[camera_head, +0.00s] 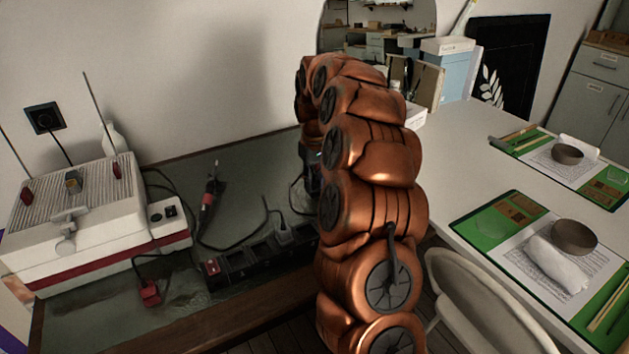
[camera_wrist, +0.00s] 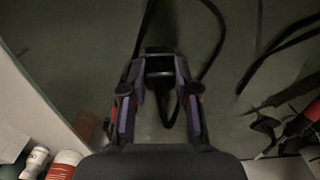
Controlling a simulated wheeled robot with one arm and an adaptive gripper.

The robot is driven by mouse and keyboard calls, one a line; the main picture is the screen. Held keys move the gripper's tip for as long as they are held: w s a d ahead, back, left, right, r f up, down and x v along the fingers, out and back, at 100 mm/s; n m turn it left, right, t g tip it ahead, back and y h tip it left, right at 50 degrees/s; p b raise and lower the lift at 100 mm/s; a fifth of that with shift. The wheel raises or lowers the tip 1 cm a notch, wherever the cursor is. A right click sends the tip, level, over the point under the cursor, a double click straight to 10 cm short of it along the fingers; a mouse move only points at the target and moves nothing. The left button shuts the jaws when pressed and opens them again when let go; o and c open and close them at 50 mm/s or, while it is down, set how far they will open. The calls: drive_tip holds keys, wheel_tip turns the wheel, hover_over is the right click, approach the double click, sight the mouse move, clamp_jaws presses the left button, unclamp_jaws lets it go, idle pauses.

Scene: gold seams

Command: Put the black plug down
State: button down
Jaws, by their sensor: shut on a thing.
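In the wrist view my gripper (camera_wrist: 159,75) is shut on the black plug (camera_wrist: 159,64), which sits between its two purple-lined fingers. A black cable loops around near the fingers over the dark green bench top. How high the plug is above the bench, or whether it touches it, I cannot tell. In the head view my copper arm hides most of the gripper and the held plug.
The green bench (camera_head: 185,252) carries a black power strip (camera_head: 262,256), a red-handled tool (camera_head: 209,195), a red plug (camera_head: 150,292) and a white machine (camera_head: 85,225). A white table (camera_head: 455,165) and chair (camera_head: 455,283) stand to the right.

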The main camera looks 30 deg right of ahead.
sight(315, 180)
drive_tip(key=shift+f, duration=0.6)
drive_tip(key=c, duration=0.9)
unclamp_jaws()
drive_tip(key=shift+o, duration=0.2)
drive_tip(key=shift+r, duration=0.15)
wheel_tip(315, 180, up, 13)
